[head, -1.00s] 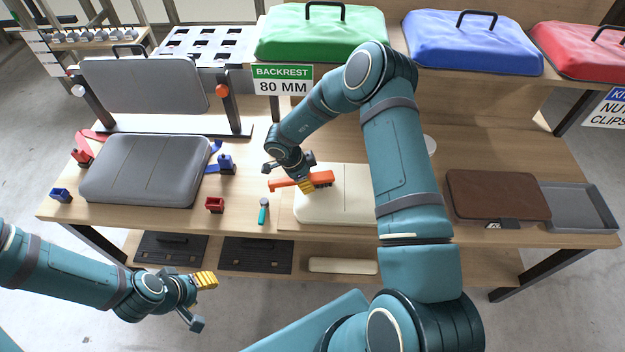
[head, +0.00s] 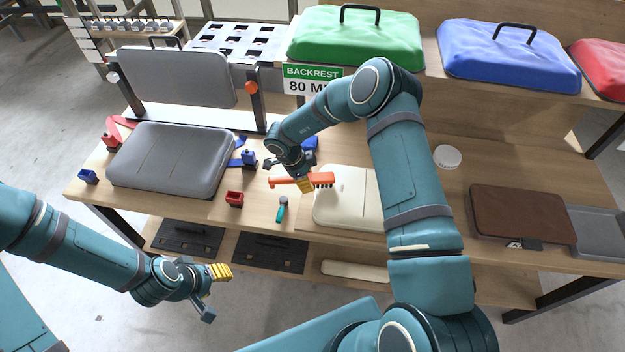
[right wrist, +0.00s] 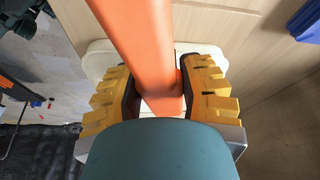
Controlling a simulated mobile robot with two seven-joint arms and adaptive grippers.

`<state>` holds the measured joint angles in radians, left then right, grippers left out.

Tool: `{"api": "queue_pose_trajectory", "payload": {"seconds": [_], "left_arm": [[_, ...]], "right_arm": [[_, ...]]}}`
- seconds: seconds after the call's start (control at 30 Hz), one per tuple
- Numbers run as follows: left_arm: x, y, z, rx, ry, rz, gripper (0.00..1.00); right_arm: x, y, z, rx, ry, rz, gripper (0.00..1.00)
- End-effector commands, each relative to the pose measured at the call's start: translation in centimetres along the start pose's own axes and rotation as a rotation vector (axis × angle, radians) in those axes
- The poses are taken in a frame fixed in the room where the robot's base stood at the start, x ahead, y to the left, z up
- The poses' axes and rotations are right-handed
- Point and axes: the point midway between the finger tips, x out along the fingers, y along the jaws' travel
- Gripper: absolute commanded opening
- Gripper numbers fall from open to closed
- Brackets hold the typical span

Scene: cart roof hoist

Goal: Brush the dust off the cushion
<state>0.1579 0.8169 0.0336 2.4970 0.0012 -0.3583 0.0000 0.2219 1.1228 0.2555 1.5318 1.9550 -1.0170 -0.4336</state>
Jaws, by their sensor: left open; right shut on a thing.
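A cream cushion (head: 345,198) lies on the bench, partly hidden behind my right arm. No dust can be made out on it at this size. My right gripper (head: 303,183) is shut on an orange brush (head: 284,182) with dark bristles. The brush's bristle end reaches over the cushion's left edge; I cannot tell whether it touches. In the right wrist view the brush (right wrist: 145,45) runs between the yellow fingers, with the pale cushion (right wrist: 103,62) below. My left gripper (head: 214,293) is open and empty, in front of the bench.
A grey seat cushion (head: 168,160) lies at the left with blue and red clips around it. A red block (head: 234,199) and a teal-handled tool (head: 282,209) lie left of the cream cushion. A brown pad (head: 522,215) and white tub (head: 447,157) are at right.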

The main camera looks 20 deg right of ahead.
Motion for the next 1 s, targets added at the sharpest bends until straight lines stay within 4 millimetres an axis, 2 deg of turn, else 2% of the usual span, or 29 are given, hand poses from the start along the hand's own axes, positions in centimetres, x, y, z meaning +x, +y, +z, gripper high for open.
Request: {"api": "queue_pose_trajectory", "payload": {"seconds": [0.2, 0.57, 1.0], "left_arm": [[0.0, 0.0, 0.0, 0.0, 0.0, 0.0, 0.47], [0.0, 0.0, 0.0, 0.0, 0.0, 0.0, 0.47], [0.0, 0.0, 0.0, 0.0, 0.0, 0.0, 0.47]], "right_arm": [[-0.4, -0.3, 1.1, -0.001, -0.001, 0.0, 0.07], [-0.5, -0.3, 1.1, 0.0, -0.001, 0.0, 0.07], [-3.9, -0.3, -0.1, 0.0, -0.001, -0.001, 0.07]]}}
